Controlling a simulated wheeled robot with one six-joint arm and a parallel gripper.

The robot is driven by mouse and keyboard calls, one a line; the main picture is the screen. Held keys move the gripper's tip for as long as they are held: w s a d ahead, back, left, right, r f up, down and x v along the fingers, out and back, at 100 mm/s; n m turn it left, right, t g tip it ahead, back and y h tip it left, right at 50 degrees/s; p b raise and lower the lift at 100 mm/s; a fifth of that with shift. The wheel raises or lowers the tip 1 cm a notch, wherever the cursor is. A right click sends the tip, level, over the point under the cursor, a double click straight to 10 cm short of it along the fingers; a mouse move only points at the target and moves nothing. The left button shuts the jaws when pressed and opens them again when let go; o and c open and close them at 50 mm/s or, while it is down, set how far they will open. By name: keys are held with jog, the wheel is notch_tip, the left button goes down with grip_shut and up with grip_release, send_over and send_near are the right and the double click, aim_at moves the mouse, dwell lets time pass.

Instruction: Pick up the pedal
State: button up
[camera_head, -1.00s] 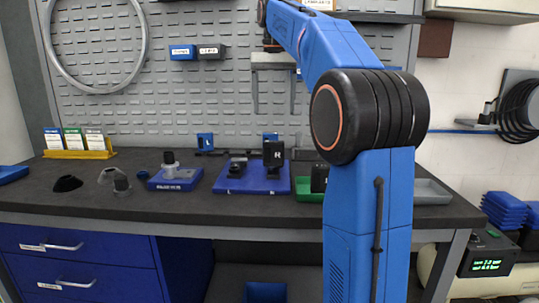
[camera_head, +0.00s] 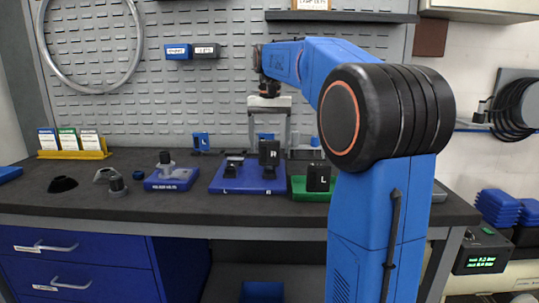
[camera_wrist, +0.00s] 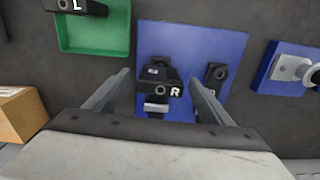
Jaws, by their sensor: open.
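A black pedal marked R (camera_head: 269,152) stands on the right part of the blue board (camera_head: 222,185) on the workbench. In the wrist view the R pedal (camera_wrist: 158,88) lies between my two fingers, on the blue board (camera_wrist: 205,40). A second black pedal marked L (camera_head: 318,178) sits in the green tray (camera_head: 298,194); it also shows at the top left of the wrist view (camera_wrist: 75,6). My gripper (camera_head: 270,138) is open and empty, pointing down above the R pedal. Whether the fingertips reach down beside the pedal is unclear.
A smaller black part (camera_wrist: 215,74) stands on the blue board's other side. A small blue stand (camera_head: 172,180) with a grey piece is farther left. A cardboard box (camera_wrist: 20,112) shows in the wrist view.

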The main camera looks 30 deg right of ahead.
aim_at(270, 165)
jog(key=shift+w+f, duration=0.1)
jog(key=shift+f, duration=2.15)
jog(key=c, duration=1.2)
